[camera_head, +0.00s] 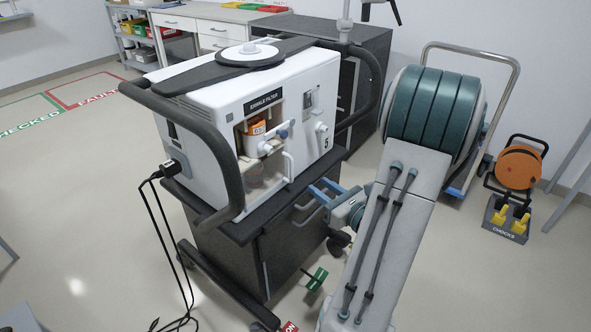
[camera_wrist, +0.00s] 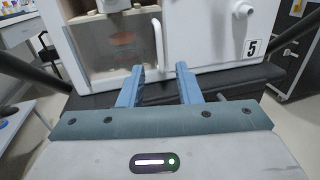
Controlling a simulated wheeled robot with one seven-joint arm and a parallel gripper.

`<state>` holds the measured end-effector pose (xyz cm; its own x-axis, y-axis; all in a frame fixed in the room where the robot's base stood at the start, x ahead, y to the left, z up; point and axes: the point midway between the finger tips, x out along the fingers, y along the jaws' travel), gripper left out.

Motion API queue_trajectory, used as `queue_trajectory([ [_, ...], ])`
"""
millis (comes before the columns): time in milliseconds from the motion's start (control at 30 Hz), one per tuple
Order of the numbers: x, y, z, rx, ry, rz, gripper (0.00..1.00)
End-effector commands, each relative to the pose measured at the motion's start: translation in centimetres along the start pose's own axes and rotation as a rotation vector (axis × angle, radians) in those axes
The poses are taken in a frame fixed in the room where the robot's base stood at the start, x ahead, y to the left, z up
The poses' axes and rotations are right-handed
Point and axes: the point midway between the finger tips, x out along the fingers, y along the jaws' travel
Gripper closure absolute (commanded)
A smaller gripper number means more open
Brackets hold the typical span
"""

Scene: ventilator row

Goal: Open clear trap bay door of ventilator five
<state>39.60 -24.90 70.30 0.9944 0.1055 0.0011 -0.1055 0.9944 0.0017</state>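The ventilator (camera_head: 200,105) is a white unit marked 5 on a dark cart. Its clear trap bay door (camera_head: 262,172) is a see-through panel low on the front face, and it appears closed. A white upright handle (camera_head: 288,166) is at the door's right edge. In the wrist view the clear door (camera_wrist: 112,52) is at upper left, with its handle (camera_wrist: 158,42) ahead of my fingers. My gripper (camera_wrist: 160,72) has its two blue fingers apart with nothing between them. In the head view my gripper (camera_head: 322,190) is in front of and below the handle, apart from it.
Above the trap bay is an open exhale filter bay with an orange-and-white filter (camera_head: 255,138). A dark curved rail (camera_head: 232,165) runs down the ventilator's left. The dark cart top (camera_head: 250,228) sticks out below the door. A chocks box (camera_head: 506,222) stands on the floor at right.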

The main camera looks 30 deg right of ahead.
Motion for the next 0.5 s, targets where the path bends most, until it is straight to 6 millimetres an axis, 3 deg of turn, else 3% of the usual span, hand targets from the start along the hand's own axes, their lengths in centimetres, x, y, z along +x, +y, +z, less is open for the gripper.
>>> queue_trajectory([
  [300,6.9,0.1,-0.2,-0.003,-0.001,0.007,0.69],
  [500,9.7,0.1,-0.1,-0.003,0.000,0.006,0.69],
])
